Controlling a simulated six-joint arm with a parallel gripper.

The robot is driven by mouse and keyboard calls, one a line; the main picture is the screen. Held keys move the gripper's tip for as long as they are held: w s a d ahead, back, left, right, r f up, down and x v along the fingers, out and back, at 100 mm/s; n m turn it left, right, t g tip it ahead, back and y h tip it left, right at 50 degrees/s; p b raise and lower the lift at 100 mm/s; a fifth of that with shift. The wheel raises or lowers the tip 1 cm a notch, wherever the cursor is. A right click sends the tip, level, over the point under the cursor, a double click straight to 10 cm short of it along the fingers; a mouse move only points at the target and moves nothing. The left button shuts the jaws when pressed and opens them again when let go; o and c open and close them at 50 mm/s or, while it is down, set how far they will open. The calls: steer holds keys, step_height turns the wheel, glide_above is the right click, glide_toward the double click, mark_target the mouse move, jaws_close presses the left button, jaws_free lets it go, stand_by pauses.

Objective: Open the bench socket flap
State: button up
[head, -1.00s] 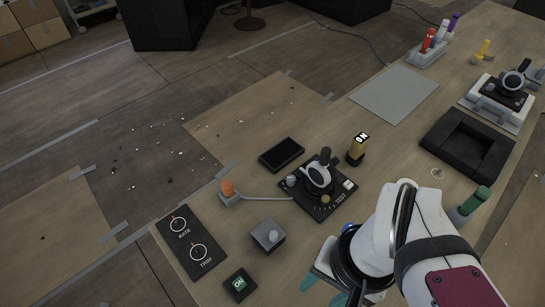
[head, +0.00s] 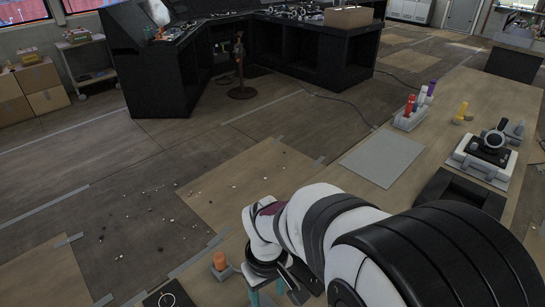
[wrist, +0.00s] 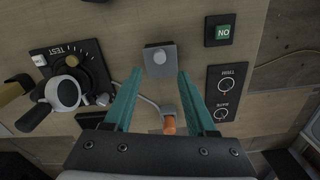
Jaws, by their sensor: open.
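A grey square box (wrist: 153,69) with a pale round knob (wrist: 159,56) on its top is in the upper middle of the wrist view. It looks like the bench socket with its flap lying closed, though no label shows. My gripper (wrist: 160,74) is open and empty, its teal fingers pointing toward the box, with the box between the tips in the picture. I cannot tell how high the tips are above it. In the head view my gripper (head: 266,296) is at the bottom edge, and my arm hides the box.
A grey mat (head: 383,158) and a black tray (head: 490,200) lie farther along the bench.

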step_height(320, 180, down, 7)
steer(key=shift+f, duration=0.15)
jaws_close()
stand_by(1.5)
